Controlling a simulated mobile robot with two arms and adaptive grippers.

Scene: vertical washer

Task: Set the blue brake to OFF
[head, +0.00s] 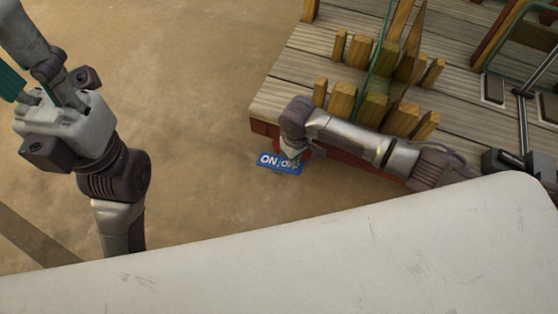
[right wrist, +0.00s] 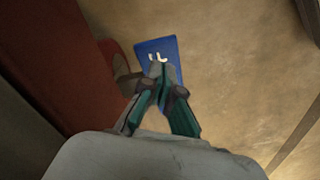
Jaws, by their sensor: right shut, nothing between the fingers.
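The blue brake plate (head: 268,160) carries white ON and OFF lettering and sits just below the left end of the wooden bench. In the head view my right gripper (head: 291,160) is over its OFF end and partly covers that word. In the right wrist view the blue plate (right wrist: 150,47) lies just beyond my right fingertips (right wrist: 158,70), which are shut with nothing between them. I cannot tell whether they touch it. My left gripper (head: 14,85) is at the upper left edge, away from the plate, with a teal finger partly cut off.
The wooden bench (head: 300,68) has upright wooden blocks (head: 360,50) and green and brown sheets standing between them. A red panel (right wrist: 60,50) and a rounded red part (right wrist: 117,60) are close left of my right fingers. Bare floor (head: 200,100) lies between my arms.

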